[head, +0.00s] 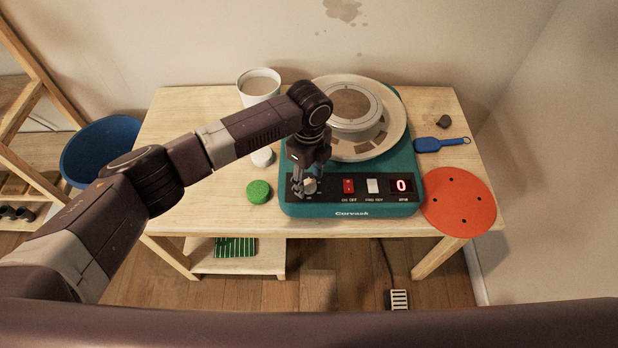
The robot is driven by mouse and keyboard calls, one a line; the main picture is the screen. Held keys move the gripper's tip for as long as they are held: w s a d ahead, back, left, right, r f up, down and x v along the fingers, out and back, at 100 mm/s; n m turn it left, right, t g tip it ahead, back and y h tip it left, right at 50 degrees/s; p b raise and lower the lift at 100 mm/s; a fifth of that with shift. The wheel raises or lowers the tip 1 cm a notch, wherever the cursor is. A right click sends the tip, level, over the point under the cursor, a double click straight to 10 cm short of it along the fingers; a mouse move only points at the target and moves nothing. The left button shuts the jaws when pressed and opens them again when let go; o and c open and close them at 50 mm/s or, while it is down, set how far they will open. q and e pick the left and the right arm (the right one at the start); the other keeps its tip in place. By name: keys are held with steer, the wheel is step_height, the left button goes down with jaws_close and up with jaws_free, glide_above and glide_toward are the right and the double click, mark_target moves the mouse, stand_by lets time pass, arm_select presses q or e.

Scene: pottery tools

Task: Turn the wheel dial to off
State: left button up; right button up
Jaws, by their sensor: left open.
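The teal pottery wheel (350,210) stands on the wooden table, with its round wheel head at the back and a black control panel along its front. The dial (310,186) sits at the left end of the panel, partly covered by my gripper. My left gripper (305,188) points down at the dial with its fingers open around or close beside it; I cannot tell whether they touch it. The dial's setting cannot be read. My right gripper is out of view.
A cup (259,88), a green round sponge (259,192) and a whitish lump (262,157) are left of the wheel. An orange disc (459,202) and a blue-handled tool (440,144) lie to the right. A blue basin (96,150) is left of the table.

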arm_select(q)
steer(key=shift+f, duration=0.45)
steer(key=c, duration=1.2)
steer(key=shift+o, duration=0.2)
steer(key=shift+r, duration=0.1)
